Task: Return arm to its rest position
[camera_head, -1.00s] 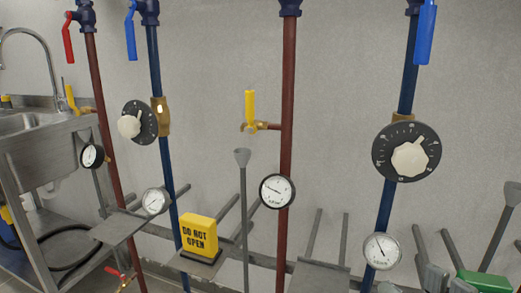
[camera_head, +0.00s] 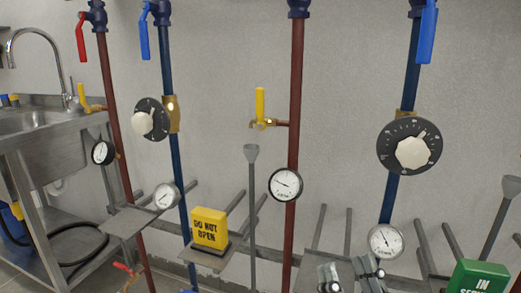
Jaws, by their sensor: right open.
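My right gripper (camera_head: 350,274) shows at the bottom edge, right of centre. Its two grey fingers stand apart with nothing seen between them. It is in front of a grey shelf bracket and below the white gauge (camera_head: 385,241) on the right blue pipe. The rest of my right arm is cut off by the frame. My left gripper and arm are not in view.
A green "IN SERVICE" block (camera_head: 480,277) is at the lower right, right of my gripper. A yellow "DO NOT OPEN" block (camera_head: 210,229) sits on a bracket. Pipes, a black dial (camera_head: 409,146) and grey rods line the wall. A steel sink (camera_head: 45,150) stands left.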

